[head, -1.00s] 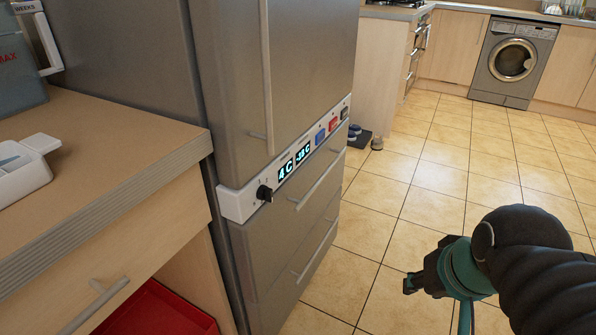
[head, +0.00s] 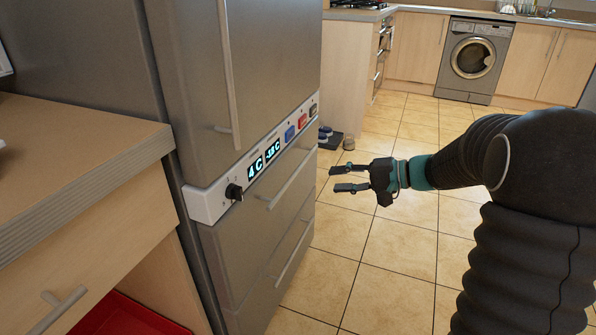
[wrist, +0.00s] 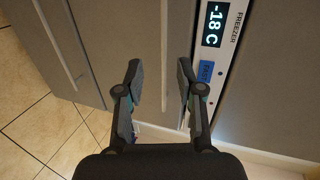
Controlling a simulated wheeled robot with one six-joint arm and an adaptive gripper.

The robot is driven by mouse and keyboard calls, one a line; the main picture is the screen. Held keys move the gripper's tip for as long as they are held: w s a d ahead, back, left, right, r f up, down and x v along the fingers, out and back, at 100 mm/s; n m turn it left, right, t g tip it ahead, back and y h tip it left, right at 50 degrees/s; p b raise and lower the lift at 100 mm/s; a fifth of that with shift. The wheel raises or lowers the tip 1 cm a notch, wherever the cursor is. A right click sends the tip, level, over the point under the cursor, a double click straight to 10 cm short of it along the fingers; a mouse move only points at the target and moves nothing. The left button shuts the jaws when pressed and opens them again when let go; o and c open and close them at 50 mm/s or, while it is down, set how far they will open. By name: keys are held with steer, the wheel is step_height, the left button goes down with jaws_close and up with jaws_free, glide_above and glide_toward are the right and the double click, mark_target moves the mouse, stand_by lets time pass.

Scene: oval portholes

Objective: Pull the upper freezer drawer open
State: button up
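The upper freezer drawer (head: 240,252) is a grey steel front just below the fridge's white control strip. It looks shut. Its long pale bar handle (head: 279,181) runs along the drawer near the top. My gripper (head: 335,179) is open and empty to the right of the fridge, fingers pointing left toward it, apart from the handle in the head view. In the wrist view, my gripper (wrist: 158,64) has its two fingers spread in front of the grey drawer front (wrist: 155,28).
The control strip (head: 209,205) carries a black knob (head: 234,192) and temperature displays. The lower drawer's handle (head: 294,256) is below. A wooden counter (head: 95,150) stands left, with a red tray (head: 130,318) beneath.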

mark_target(299, 171)
steer(key=shift+m+t+y, duration=0.3)
steer(key=shift+t+y, duration=0.2)
steer(key=shift+t, duration=0.1)
steer(key=w+a+f, duration=0.1)
steer(key=w+a, duration=0.1)
steer(key=a, duration=0.1)
steer(key=w+a+f, duration=0.1)
steer(key=w+a, duration=0.2)
steer(key=a, duration=0.1)
steer(key=w+a+f+p, duration=0.1)
steer(key=w+a, duration=0.2)
steer(key=a, duration=0.1)
steer(key=shift+w+a+f, duration=0.1)
steer(key=shift+a+f, duration=0.05)
steer(key=shift+f, duration=0.15)
jaws_close()
